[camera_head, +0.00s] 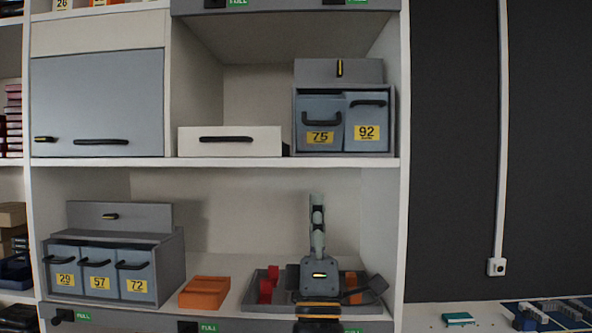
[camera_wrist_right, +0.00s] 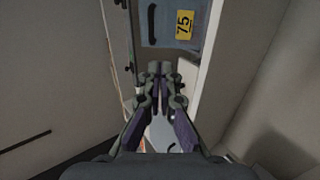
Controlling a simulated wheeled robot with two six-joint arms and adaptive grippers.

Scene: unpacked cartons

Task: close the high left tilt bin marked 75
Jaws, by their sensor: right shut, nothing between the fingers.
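The tilt bin marked 75 (camera_head: 312,110) is the left one of two grey-blue bins in a grey cabinet on the upper shelf. Its front leans out a little, with a dark gap along its top edge. It has a black handle and a yellow label, and also shows at the top of the right wrist view (camera_wrist_right: 160,38). My right gripper (camera_head: 317,198) is below the upper shelf board in the head view, pointing up. In the wrist view its fingers (camera_wrist_right: 160,68) are shut and empty, apart from the bin. My left gripper is not in view.
The bin marked 92 (camera_head: 367,118) stands right beside bin 75. A white drawer box (camera_head: 215,146) is left of the cabinet. Below are a grey tray (camera_head: 250,303), an orange bin (camera_head: 205,292) and another bin cabinet (camera_head: 172,262). The shelf board (camera_head: 230,162) spans between levels.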

